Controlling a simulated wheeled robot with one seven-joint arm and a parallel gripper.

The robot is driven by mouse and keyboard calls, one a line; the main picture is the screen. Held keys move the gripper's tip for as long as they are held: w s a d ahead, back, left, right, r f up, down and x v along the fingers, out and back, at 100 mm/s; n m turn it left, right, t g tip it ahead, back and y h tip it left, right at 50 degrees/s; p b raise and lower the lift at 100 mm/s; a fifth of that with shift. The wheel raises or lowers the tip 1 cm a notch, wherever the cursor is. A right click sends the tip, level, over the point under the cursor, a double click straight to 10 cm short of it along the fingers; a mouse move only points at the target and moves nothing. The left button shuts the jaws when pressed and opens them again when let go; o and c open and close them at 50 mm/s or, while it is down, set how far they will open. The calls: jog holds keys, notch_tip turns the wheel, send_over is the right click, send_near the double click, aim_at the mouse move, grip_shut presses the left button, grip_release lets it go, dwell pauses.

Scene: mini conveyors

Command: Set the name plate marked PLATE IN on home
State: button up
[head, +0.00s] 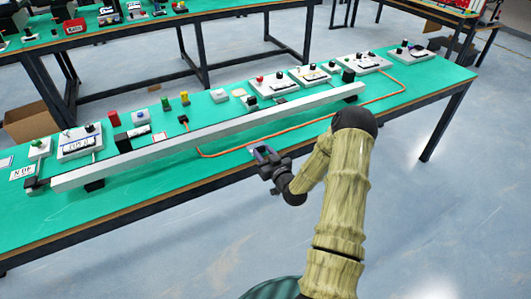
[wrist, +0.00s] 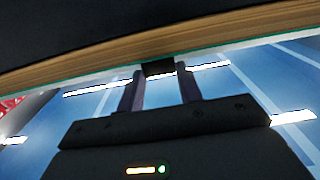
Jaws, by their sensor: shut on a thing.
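My gripper (head: 263,155) is at the front edge of the green table, right of the middle in the head view. In the wrist view its two fingers (wrist: 160,84) are shut on a small dark thing (wrist: 157,67), at the table's edge in that picture. I cannot tell whether the dark thing is the name plate marked PLATE IN. A white plate with black letters (head: 22,173) lies at the table's left end. Another lettered plate (head: 77,143) sits on a white box there. Their print is too small to read surely, and I cannot make out the home.
A long white conveyor rail (head: 210,135) runs along the green table (head: 225,168). Behind it stand several control boxes (head: 267,88) with buttons. An orange cable (head: 300,124) crosses the table. Another bench (head: 150,20) stands behind. The blue floor in front is clear.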

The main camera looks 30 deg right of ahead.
jog(key=o, duration=1)
jog(key=shift+f, duration=0.1)
jog(key=shift+o, duration=0.2)
jog(key=shift+s, duration=0.1)
jog(key=s, duration=1.2)
jog(key=shift+d, duration=0.25)
